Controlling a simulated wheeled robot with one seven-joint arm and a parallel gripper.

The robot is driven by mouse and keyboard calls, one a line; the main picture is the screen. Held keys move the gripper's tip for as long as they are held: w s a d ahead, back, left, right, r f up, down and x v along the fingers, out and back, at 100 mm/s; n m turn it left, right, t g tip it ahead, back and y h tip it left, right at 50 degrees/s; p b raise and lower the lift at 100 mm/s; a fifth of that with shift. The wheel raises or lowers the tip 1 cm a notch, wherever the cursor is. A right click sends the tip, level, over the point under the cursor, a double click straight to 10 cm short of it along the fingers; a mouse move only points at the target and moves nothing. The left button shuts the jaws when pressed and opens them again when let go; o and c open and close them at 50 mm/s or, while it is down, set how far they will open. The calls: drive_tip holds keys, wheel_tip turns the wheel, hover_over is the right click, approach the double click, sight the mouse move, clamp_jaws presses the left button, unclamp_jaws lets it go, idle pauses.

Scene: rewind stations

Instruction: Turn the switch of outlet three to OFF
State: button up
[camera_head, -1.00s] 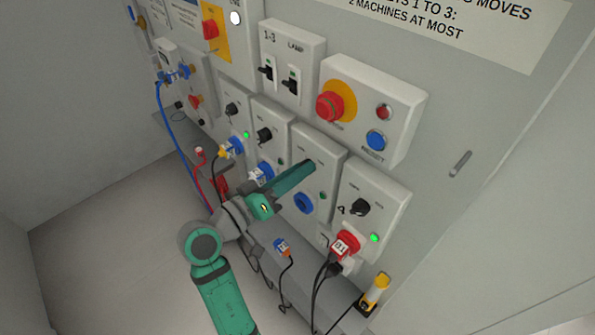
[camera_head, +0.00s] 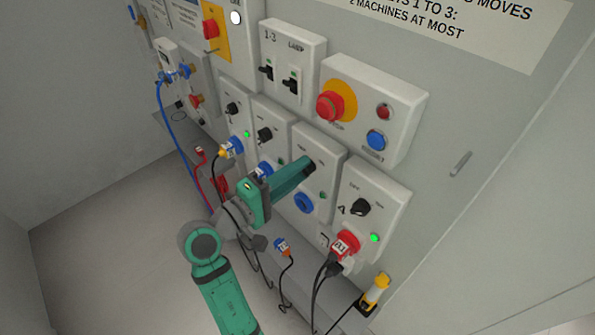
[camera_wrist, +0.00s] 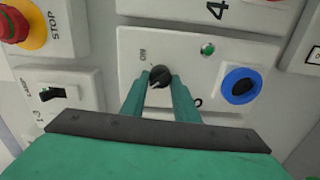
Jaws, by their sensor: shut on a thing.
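The outlet-three box (camera_head: 322,157) is a white panel with a blue socket (camera_head: 303,203), which looks empty, and a small green lamp (camera_head: 322,195) that looks dim in the head view. Its black rotary switch (camera_wrist: 160,77) shows in the wrist view, beside an ON label; the OFF label is not readable. My gripper (camera_head: 306,166) reaches the panel from the lower left. In the wrist view its green fingertips (camera_wrist: 160,80) are on both sides of the switch, shut on it. In the head view the fingers hide the switch. The pointer's exact direction is hard to tell.
The outlet-four box (camera_head: 375,200) on the right has a black switch, a lit green lamp and a red plug (camera_head: 345,243). A red stop button (camera_head: 330,106) sits above. Plugged outlets stand to the left.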

drive_tip(key=shift+f+n, duration=0.1)
drive_tip(key=shift+n, duration=0.3)
drive_tip(key=o, duration=1.1)
drive_tip(key=shift+c, duration=0.2)
drive_tip(key=v, duration=1.1)
drive_tip(key=shift+w+d, duration=0.1)
drive_tip(key=shift+w, duration=0.05)
